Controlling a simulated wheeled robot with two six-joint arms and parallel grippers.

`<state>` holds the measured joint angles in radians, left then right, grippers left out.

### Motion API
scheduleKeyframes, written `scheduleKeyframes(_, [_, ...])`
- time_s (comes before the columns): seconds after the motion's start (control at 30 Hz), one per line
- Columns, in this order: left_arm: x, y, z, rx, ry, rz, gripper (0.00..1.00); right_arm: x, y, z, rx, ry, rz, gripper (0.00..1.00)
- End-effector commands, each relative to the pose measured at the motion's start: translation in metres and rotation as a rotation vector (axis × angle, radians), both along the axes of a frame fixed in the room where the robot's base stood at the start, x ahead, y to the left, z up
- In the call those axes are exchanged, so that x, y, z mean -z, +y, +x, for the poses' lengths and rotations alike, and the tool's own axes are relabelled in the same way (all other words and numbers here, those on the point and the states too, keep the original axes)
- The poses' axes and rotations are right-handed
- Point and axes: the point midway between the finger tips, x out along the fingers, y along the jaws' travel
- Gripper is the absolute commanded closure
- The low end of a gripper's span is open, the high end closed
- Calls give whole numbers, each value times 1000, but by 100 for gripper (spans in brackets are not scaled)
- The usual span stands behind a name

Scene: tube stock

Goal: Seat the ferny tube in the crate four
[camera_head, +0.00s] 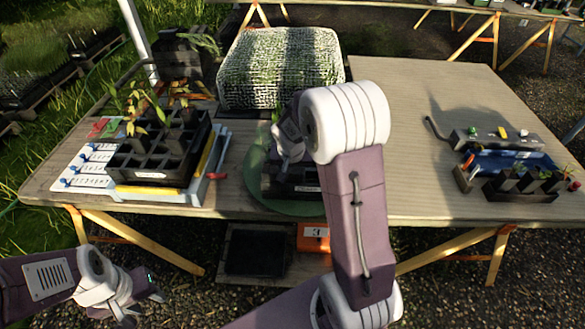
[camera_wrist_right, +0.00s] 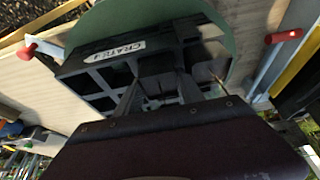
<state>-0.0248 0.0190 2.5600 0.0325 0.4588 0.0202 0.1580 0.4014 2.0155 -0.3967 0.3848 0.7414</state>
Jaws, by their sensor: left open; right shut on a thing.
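Crate four (camera_wrist_right: 125,48) is a dark crate with several cells and a white label reading CRATE 4. It sits on a round green disc (camera_head: 257,190) at the table's middle, and my right arm covers much of the crate (camera_head: 291,189) in the head view. My right gripper (camera_wrist_right: 160,88) is over the crate, shut on a dark tube (camera_wrist_right: 157,66) at its cells. How deep the tube sits cannot be told. Its plant is mostly hidden; a bit of green (camera_head: 276,113) shows beside the wrist. My left gripper (camera_head: 143,300) is open and empty, low in front of the table.
A dark crate with yellowish plants (camera_head: 150,172) stands on a white and blue tray at left. Dark pots with a fern frond (camera_head: 203,42) and a netted block (camera_head: 280,65) stand behind. A blue bin and small potted plants (camera_head: 520,185) are at right. The right tabletop between is clear.

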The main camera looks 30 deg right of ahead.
Motion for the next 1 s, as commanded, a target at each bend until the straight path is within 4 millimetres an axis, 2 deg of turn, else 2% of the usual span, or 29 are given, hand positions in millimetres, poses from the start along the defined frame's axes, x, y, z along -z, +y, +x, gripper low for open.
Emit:
scheduleKeyframes(0.37, [8, 0, 0, 0, 0, 0, 59, 6, 0, 0, 0, -1, -1, 100])
scheduleKeyframes(0.4, [7, 0, 0, 0, 0, 0, 59, 5, 0, 0, 0, -1, -1, 47])
scheduleKeyframes(0.47, [6, 0, 0, 0, 0, 0, 59, 5, 0, 0, 0, -1, -1, 30])
scheduleKeyframes(0.83, [6, 0, 0, 0, 0, 0, 59, 3, 0, 0, 0, 0, 0, 30])
scheduleKeyframes(1.0, [0, 0, 0, 0, 0, 0, 59, -26, 6, -9, -1, -6, 0, 30])
